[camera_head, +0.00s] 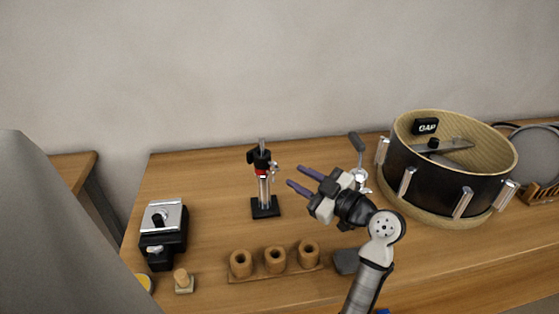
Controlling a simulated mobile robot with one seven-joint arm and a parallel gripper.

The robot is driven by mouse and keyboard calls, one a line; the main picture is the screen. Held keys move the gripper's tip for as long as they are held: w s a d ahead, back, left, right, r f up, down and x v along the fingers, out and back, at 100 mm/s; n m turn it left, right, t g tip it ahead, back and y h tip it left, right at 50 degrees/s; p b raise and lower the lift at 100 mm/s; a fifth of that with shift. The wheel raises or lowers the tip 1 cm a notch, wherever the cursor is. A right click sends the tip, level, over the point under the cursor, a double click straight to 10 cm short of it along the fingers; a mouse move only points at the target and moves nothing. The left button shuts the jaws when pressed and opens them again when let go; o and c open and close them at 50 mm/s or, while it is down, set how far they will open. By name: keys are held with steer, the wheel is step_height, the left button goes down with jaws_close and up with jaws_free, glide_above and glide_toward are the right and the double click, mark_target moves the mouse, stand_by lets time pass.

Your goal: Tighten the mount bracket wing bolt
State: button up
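A small upright stand with a chrome post (263,189) is on the table. A black clamp with a red band (260,161) sits near the top of its post. A small silver piece, possibly a wing bolt (274,168), sticks out on the clamp's right side; it is too small to tell how tight it is. My gripper (299,178) is just right of the stand, its two purple fingers apart and pointing left towards the clamp. Nothing shows between the fingers. A black block with a silver top plate (163,217) is at the left.
An open drum shell (400,160) with a black GAP pad (425,127) inside stands at the right. A grey-handled chrome tool (357,142) is behind my gripper. A wooden rack of cork-like cylinders (275,259) is in front. The table (210,195) is clear between block and stand.

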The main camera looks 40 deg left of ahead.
mark_target(277, 166)
steer(key=a+p, duration=0.2)
steer(key=a, duration=0.5)
steer(key=shift+w, duration=0.1)
jaws_close()
